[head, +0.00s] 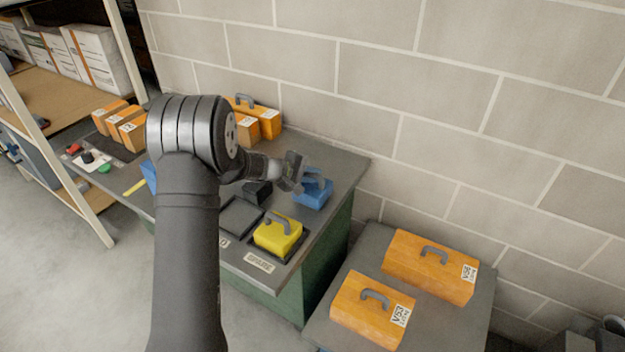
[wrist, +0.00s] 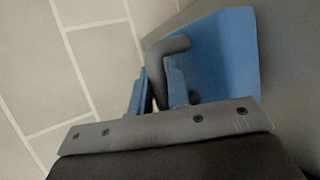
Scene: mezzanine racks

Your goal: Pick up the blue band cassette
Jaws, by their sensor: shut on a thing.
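The blue cassette (head: 313,194) is at the right end of the grey bench top, close to the wall. It is a solid blue block with a grey handle on top. My gripper (head: 302,178) reaches it from the left and is shut on its handle. In the wrist view the two fingers of my gripper (wrist: 158,82) close around the grey handle, with the blue cassette (wrist: 226,55) on the right. I cannot tell whether its underside touches the bench.
A yellow cassette (head: 278,236) sits on a dark pad at the bench's front, beside an empty dark pad (head: 241,217). A black block (head: 257,192) is left of the blue cassette. Orange cassettes (head: 430,267) stand on a lower grey table. The block wall (head: 400,90) is close behind.

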